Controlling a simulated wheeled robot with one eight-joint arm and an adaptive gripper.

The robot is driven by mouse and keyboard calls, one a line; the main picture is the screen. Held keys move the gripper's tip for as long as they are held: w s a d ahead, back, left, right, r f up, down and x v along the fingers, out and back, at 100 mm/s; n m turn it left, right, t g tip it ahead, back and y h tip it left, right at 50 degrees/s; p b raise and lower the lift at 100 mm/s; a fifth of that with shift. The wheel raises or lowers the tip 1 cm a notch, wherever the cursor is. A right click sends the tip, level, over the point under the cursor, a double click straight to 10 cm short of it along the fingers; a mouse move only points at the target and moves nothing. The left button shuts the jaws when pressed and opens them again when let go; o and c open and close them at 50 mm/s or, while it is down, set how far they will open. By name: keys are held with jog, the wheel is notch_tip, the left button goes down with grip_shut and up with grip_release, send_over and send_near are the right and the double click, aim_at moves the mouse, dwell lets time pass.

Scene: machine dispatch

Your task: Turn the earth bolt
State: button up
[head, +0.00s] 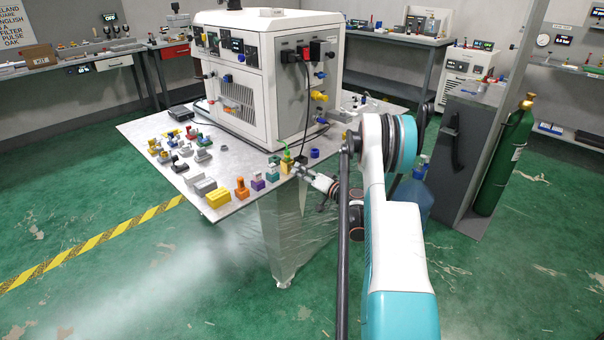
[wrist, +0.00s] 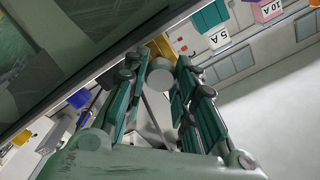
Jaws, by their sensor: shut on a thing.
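My gripper (head: 297,168) is at the table's front right edge in the head view, beside a green upright piece (head: 286,160). In the wrist view my gripper (wrist: 160,82) has its two green fingers closed about a grey round head, which I take for the earth bolt (wrist: 160,73). A yellow-brown block (wrist: 163,47) shows just behind the bolt. The bolt is too small to make out in the head view, and its shank is hidden in the wrist view.
The metal table (head: 150,128) carries a white machine (head: 275,75) and several small coloured blocks. A teal block marked 5 A (wrist: 212,16) and a pink one marked 10 A (wrist: 268,10) are near the bolt.

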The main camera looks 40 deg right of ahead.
jog(key=shift+f, duration=0.1)
jog(key=o, duration=1.1)
jog(key=s, duration=0.8)
jog(key=s+d, duration=0.1)
jog(key=s, duration=0.3)
